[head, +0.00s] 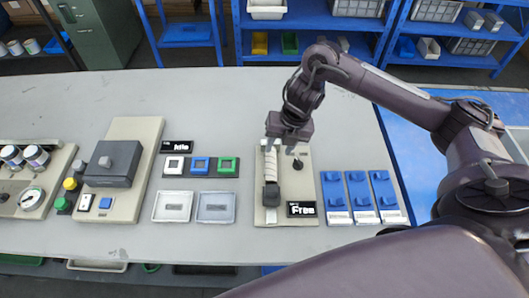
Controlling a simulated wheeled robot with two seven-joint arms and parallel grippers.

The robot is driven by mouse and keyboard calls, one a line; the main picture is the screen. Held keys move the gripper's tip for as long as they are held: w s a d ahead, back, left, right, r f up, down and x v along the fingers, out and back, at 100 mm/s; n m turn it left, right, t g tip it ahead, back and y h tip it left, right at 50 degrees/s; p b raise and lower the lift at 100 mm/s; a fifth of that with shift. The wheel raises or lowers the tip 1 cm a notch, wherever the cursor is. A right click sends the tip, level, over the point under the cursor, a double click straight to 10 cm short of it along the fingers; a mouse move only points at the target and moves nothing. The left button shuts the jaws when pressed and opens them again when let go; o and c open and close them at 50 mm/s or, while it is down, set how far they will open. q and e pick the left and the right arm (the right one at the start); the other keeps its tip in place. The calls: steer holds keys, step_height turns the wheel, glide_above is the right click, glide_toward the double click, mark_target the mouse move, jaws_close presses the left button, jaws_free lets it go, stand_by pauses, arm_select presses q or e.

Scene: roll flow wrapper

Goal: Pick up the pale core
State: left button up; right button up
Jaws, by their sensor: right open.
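A pale, ribbed cylinder that looks like the pale core (270,163) lies lengthwise on a beige board (283,216) right of the table's middle. A dark block (271,194) sits at its near end. My right gripper (283,149) points down over the far end of this board, with its fingers apart and nothing seen between them. One finger shows by the core's far end, the other near a dark knob (297,164). I cannot tell whether it touches either. My left gripper is not in view.
A "Free" sign (301,209) stands on the board's near end. Blue-topped pieces (359,190) stand to the right. The table's far middle is clear.

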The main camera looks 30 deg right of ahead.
mark_target(273, 160)
steer(key=x, duration=0.3)
steer(key=shift+s+a, duration=0.2)
steer(key=shift+s, duration=0.1)
steer(key=x, duration=0.4)
steer(key=shift+w+d, duration=0.1)
steer(key=shift+w, duration=0.15)
steer(key=c, duration=0.3)
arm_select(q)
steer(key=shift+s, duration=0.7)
arm_select(e)
steer(key=c, duration=0.5)
